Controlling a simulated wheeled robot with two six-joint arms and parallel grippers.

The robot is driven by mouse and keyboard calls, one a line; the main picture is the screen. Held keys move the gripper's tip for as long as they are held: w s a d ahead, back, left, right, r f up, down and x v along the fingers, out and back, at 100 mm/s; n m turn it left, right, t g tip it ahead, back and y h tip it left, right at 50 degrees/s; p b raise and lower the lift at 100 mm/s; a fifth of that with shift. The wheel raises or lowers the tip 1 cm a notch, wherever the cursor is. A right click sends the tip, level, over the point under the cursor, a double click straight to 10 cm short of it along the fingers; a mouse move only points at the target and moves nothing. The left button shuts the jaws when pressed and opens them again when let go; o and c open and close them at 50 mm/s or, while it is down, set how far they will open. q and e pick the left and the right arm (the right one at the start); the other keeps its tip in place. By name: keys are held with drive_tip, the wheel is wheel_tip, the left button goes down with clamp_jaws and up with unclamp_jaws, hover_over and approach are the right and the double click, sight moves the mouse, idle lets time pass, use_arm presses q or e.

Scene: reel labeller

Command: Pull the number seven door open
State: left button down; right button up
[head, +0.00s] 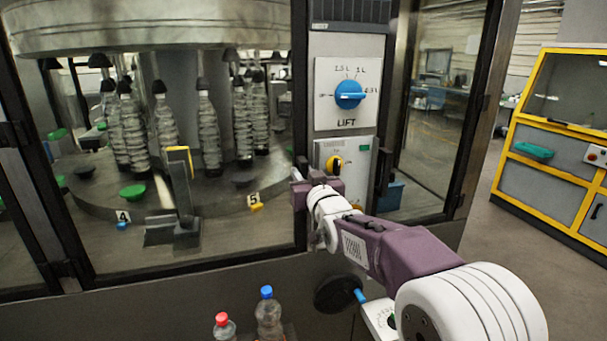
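The machine has glass doors in dark frames. The large left door (83,225) shows bottles behind it, and a narrower glass door (462,130) stands on the right. I see no number seven on either door; plates with 4 (123,216) and 5 (254,199) show inside. My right gripper (304,190) is at the right frame post of the large door, beside the control panel. Its fingertips are small and partly hidden against the dark frame, so I cannot tell whether they grip a handle there. My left gripper is out of view.
A red-capped bottle (224,328) and a blue-capped bottle (268,316) stand below. A yellow-framed cabinet (552,193) is at the right, with open floor before it.

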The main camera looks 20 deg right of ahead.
drive_tip(key=shift+d, duration=0.1)
clamp_jaws()
drive_tip(key=shift+f, duration=0.1)
idle(1.0)
